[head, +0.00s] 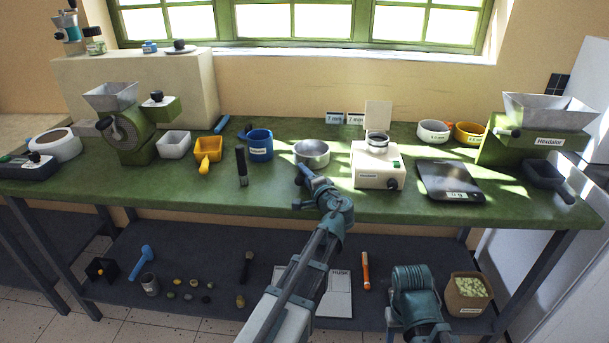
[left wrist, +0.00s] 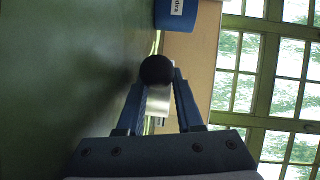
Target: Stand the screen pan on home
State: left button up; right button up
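What I take for the screen pan (head: 311,153) is a round silver pan upright on the green table in the head view, just left of the cream machine. My left gripper (head: 302,184) is at its near side and hides part of it there. In the left wrist view a dark round end (left wrist: 157,70), probably of the pan's handle, sits between the fingertips of my left gripper (left wrist: 159,84). Something pale shows behind it. I cannot tell whether the fingers press on it. I cannot make out a marked home spot. My right gripper is not in view.
A blue bowl (head: 259,145) stands left of the pan; it also shows in the left wrist view (left wrist: 176,14). The cream machine (head: 377,165) is close on the right, then a black scale (head: 449,181).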

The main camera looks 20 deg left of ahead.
pick_arm(q)
jog(key=o, duration=0.6)
jog(key=shift+o, duration=0.2)
jog(key=shift+s+d+f, duration=0.1)
jog(key=shift+s+d, duration=0.05)
jog(key=shift+s, duration=0.05)
dwell(0.3)
jog(key=shift+p+v, duration=0.3)
jog(key=shift+v, duration=2.5)
jog(key=shift+p+v, duration=0.4)
jog(key=shift+v, duration=3.1)
jog(key=shift+w, duration=0.1)
